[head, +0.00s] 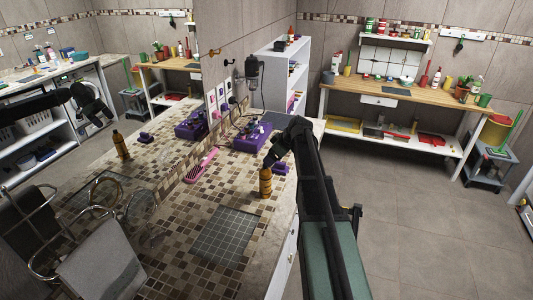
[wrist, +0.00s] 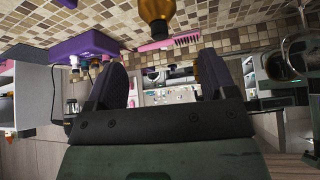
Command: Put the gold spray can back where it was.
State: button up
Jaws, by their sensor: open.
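The gold spray can (head: 265,186) stands upright on the tiled counter (head: 190,205), close to its right side. My gripper (head: 270,161) is just above and behind the can in the head view. Its two dark fingers (wrist: 162,72) are spread apart with nothing between them.
A pink brush (head: 202,165) lies left of the can. A dark gridded mat (head: 225,234) lies in front. The wall at left appears mirrored, repeating the can and arm. A grey chair (head: 103,268) shows lower left.

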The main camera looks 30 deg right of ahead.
jog(key=s+a+m+g+h, duration=0.3)
jog(key=s+a+m+g, duration=0.2)
jog(key=s+a, duration=1.9)
jog(key=s+m, duration=0.1)
jog(key=s, duration=0.2)
jog(key=shift+f+m+g+h+p, duration=0.3)
jog(key=shift+p, duration=0.05)
